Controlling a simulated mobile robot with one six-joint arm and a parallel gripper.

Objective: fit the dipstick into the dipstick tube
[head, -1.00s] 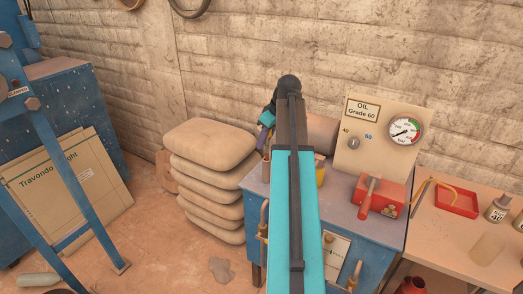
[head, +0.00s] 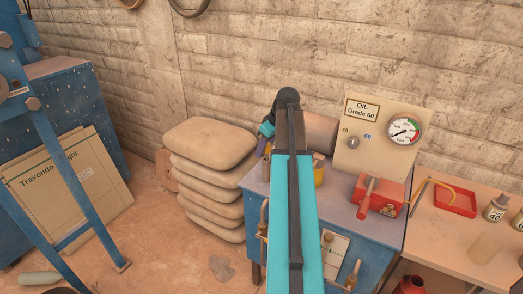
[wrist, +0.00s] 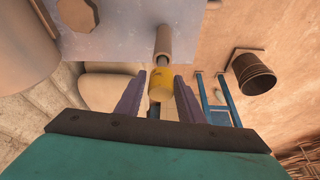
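The dipstick's yellow grip (wrist: 160,87) sits between the two purple-grey fingers of my gripper (wrist: 160,80) in the wrist view, with a finger close on each side. Its thin rod cannot be made out. My arm hides the rest of the gripper and the dipstick there.
The blue bench (head: 337,203) carries a yellow container (head: 319,173), a tan cylinder (head: 321,131), a gauge panel (head: 378,135) and a red box (head: 379,196). Stacked sacks (head: 209,150) stand left of it. A bucket (wrist: 254,75) is on the floor.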

